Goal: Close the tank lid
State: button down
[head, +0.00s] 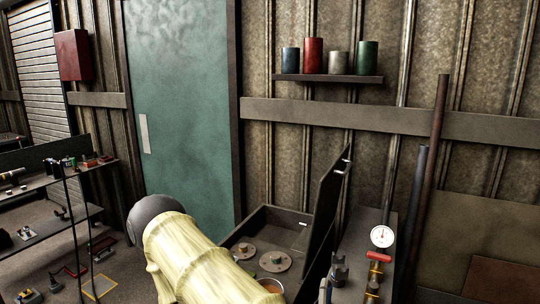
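The tank (262,218) is a dark, open-topped box at the bottom centre of the head view. Two round discs with small knobs and a copper-coloured round part show inside it. The tank lid (322,210) is a dark flat panel standing raised along the tank's right side, tilted a little to the right. My gripper is not in view.
A pressure gauge (381,237) and a red valve handle (378,257) stand right of the lid. A shelf (330,78) with several canisters hangs above. A teal door (185,100) is behind. A cluttered workbench (50,180) stands at left.

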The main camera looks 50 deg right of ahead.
aim_at(330, 187)
jog(key=u, duration=1.35)
jog(key=k, duration=1.1)
jog(key=z, duration=1.4)
